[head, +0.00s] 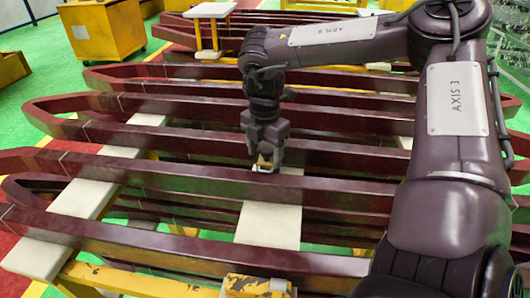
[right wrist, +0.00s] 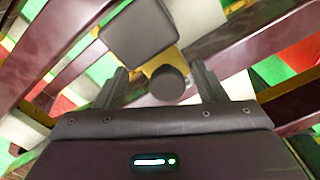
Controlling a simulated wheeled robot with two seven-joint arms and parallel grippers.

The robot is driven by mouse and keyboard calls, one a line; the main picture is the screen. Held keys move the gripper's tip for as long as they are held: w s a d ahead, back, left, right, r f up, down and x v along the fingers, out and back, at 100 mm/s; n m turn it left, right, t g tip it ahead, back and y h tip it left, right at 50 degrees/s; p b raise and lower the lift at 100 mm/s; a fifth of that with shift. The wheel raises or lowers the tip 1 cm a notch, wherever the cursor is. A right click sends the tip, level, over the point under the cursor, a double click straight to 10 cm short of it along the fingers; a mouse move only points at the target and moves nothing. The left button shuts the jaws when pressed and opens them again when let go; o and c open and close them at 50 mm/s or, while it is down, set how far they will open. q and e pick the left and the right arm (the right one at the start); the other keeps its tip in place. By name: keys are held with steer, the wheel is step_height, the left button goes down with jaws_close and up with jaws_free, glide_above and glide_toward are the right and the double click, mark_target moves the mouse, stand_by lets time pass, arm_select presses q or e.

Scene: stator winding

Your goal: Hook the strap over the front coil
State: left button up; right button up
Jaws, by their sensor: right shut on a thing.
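My right gripper (head: 265,163) points down over the middle coils, above a white pad. It is shut on a small yellowish piece, which looks like the strap (head: 264,158); its shape is mostly hidden by the fingers. In the right wrist view, a dark round end (right wrist: 168,85) and a dark square block (right wrist: 138,38) show at and beyond the fingers, with yellow between them. The front coil (head: 190,251) is the nearest long maroon loop, lying across white pads. The gripper is behind its nearest bar, apart from it. My left gripper is out of view.
Several more maroon coils (head: 170,107) lie in rows behind. White pads (head: 270,224) rest on yellow stands (head: 130,280). A yellow cabinet (head: 103,32) stands at the back left on green floor. My right arm covers the right side.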

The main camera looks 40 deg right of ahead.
mark_target(264, 177)
steer(key=shift+s+f, duration=0.25)
steer(key=shift+s, duration=0.1)
steer(key=shift+s+a+f, duration=0.25)
steer(key=shift+s+a, duration=0.1)
steer(key=shift+a, duration=0.05)
steer(key=shift+c, duration=0.2)
steer(key=shift+s+a+r+b, duration=0.25)
steer(key=shift+s+a+b, duration=0.1)
steer(key=shift+s+a, duration=0.3)
steer(key=shift+c, duration=1.4)
steer(key=shift+s+a+r, duration=0.1)
steer(key=shift+s+a, duration=0.1)
steer(key=shift+a, duration=0.35)
steer(key=shift+s+a+r+b, duration=0.1)
steer(key=shift+s+a+b, duration=0.35)
steer(key=shift+s+a, duration=0.95)
steer(key=shift+s+a+r+b, duration=0.1)
steer(key=shift+s+a+b, duration=0.3)
steer(key=shift+s+a, duration=0.95)
steer(key=shift+s+a+b, duration=0.45)
steer(key=shift+s+a, duration=0.5)
steer(key=shift+a, duration=0.85)
steer(key=shift+s+a+b, duration=0.4)
steer(key=shift+s+a, duration=1.05)
steer(key=shift+a, duration=0.3)
steer(key=shift+s, duration=0.1)
